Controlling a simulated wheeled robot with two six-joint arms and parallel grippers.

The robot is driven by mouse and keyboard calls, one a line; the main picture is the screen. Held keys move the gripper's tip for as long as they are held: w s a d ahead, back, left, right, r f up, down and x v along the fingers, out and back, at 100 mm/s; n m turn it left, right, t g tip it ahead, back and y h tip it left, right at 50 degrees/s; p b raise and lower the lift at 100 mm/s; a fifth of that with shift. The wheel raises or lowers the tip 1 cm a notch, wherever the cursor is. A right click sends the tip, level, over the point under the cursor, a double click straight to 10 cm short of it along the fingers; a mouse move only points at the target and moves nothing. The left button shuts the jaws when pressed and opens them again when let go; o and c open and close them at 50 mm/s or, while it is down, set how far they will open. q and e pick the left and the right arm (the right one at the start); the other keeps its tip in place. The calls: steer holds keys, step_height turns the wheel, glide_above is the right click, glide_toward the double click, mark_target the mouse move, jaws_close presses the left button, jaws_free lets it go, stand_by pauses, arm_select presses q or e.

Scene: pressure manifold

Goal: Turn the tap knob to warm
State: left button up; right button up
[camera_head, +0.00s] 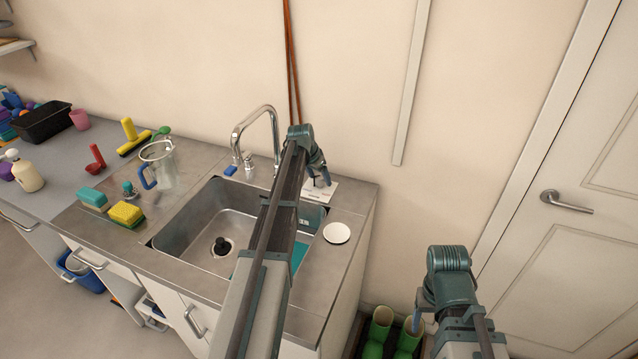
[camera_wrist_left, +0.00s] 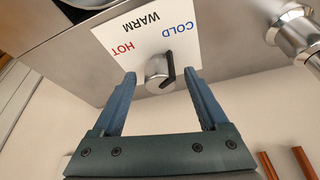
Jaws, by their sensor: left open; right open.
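The tap knob (camera_wrist_left: 158,72) is a short metal cylinder with a black pointer bar. It stands on a white card (camera_wrist_left: 112,38) marked COLD, WARM and HOT, which reads upside down in the left wrist view. The pointer's far end seems aimed towards COLD. My left gripper (camera_wrist_left: 161,76) is open, with one blue finger on each side of the knob and gaps showing. In the head view my left gripper (camera_head: 319,178) is over the card (camera_head: 322,194) behind the sink. My right gripper (camera_head: 417,318) is open and empty, low at the right.
The curved faucet (camera_head: 270,112) rises behind the sink (camera_head: 185,236), left of my left arm. A white disc (camera_head: 337,233) lies on the counter right of the sink. A glass jug (camera_head: 165,168) and sponges stand at the left. Green boots (camera_head: 378,330) are near my right gripper.

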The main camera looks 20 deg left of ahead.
arm_select(q)
steer(key=shift+c, duration=0.4)
jaws_close()
steer(key=shift+n, duration=0.3)
steer(key=n+y, duration=0.2)
steer(key=n, duration=0.3)
steer(key=shift+d, duration=0.2)
steer(key=n+y, duration=0.1)
steer(key=n, duration=0.2)
steer(key=n+g+y, duration=0.1)
steer(key=n, duration=0.2)
steer(key=shift+w+d, duration=0.1)
steer(key=shift+g, duration=0.3)
steer(key=shift+o, duration=0.4)
jaws_free()
